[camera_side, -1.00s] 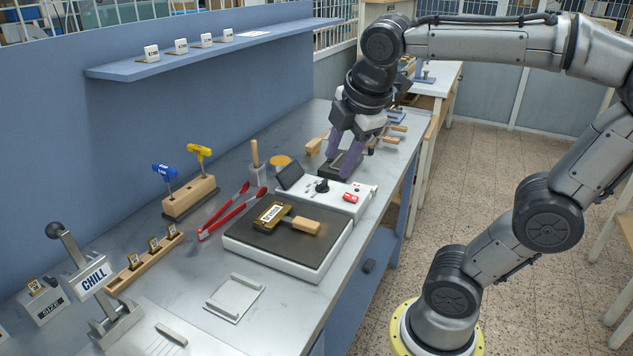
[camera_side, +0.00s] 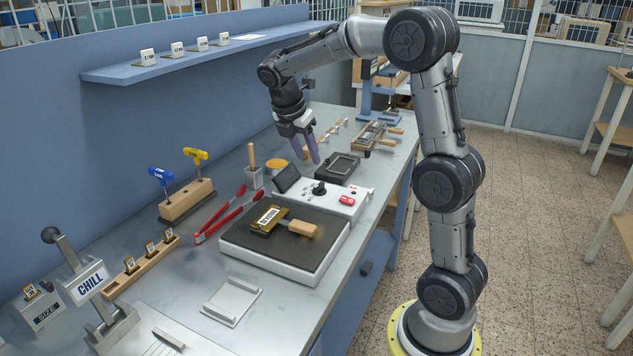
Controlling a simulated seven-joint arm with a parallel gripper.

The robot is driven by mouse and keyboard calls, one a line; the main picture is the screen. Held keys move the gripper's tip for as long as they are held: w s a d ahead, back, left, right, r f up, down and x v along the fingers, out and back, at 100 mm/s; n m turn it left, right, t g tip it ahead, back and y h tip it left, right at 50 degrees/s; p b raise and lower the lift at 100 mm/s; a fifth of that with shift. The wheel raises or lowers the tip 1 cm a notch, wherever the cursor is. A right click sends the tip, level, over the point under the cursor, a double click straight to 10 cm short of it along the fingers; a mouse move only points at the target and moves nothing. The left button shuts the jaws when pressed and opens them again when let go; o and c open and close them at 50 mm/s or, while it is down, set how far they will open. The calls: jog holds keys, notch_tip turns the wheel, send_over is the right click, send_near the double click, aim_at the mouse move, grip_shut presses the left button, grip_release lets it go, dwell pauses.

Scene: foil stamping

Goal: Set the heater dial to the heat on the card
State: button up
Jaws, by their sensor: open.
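The heater dial (camera_side: 319,188) is a black knob on the white control panel (camera_side: 338,203) at the back of the heater. Its setting is too small to read. A red switch (camera_side: 346,200) sits to its right and a dark tilted screen (camera_side: 287,178) to its left. A brass stamp (camera_side: 268,218) with a wooden handle lies on the heater's dark plate (camera_side: 262,243). No card with a heat on it can be made out for certain; a white sheet (camera_side: 250,37) lies on the shelf. My gripper (camera_side: 309,158) is open and empty, above and behind the panel, apart from the dial.
A dark tray (camera_side: 339,167) lies just behind the panel.

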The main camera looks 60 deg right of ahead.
aim_at(318, 185)
jog(key=x, duration=1)
jog(key=shift+d+f, duration=0.2)
jog(key=shift+f, duration=0.2)
grip_shut()
